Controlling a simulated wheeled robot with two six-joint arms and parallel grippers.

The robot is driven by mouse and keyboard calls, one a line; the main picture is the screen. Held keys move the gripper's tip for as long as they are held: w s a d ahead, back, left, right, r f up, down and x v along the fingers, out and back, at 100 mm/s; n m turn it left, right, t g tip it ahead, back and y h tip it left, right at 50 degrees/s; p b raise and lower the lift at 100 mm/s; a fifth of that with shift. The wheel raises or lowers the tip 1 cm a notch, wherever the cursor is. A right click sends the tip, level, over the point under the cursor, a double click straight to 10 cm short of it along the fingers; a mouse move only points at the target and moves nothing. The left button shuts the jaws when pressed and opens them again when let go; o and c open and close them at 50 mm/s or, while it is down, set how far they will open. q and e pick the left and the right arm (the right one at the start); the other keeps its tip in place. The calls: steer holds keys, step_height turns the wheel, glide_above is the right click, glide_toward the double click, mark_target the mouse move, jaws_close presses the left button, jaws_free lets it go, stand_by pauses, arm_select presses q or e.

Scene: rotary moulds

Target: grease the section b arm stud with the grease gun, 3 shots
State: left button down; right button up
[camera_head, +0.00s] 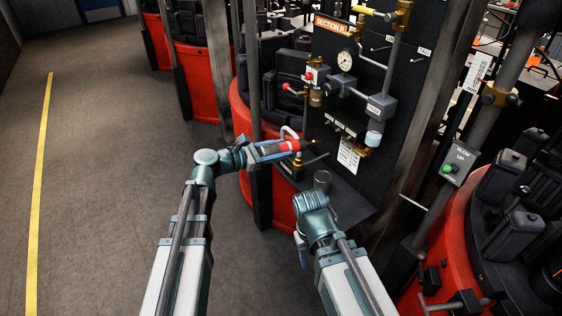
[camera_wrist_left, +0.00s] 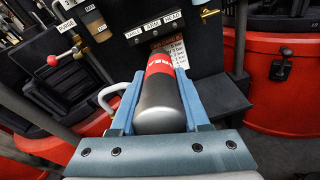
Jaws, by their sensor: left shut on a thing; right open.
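The grease gun (camera_head: 281,148), a dark cylinder with a red band and a brass-coloured front end, is in my left gripper (camera_head: 266,151). In the left wrist view the gun (camera_wrist_left: 161,103) lies between the two blue fingers, its rear end towards me and its front towards the panel. The section B panel (camera_head: 300,75) has an orange sign (camera_head: 331,24). A small white label strip (camera_wrist_left: 154,26), seemingly with ARM in its middle, sits beyond the gun. The arm stud itself cannot be made out. My right gripper (camera_head: 303,248) is low in front of the panel, open, its fingers mostly hidden.
Red round machine bases (camera_head: 285,205) flank the panel. The floor (camera_head: 110,150) on the left is clear.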

mark_target(301, 140)
arm_select(q)
steer(key=shift+d+r+t, duration=0.2)
steer(key=shift+t, duration=0.2)
steer(key=shift+d, duration=0.1)
steer(key=shift+r+x, duration=0.2)
steer(key=shift+x, duration=1.35)
steer(key=shift+r+x, duration=0.2)
steer(key=shift+x, duration=1.35)
steer(key=shift+d+r, duration=0.1)
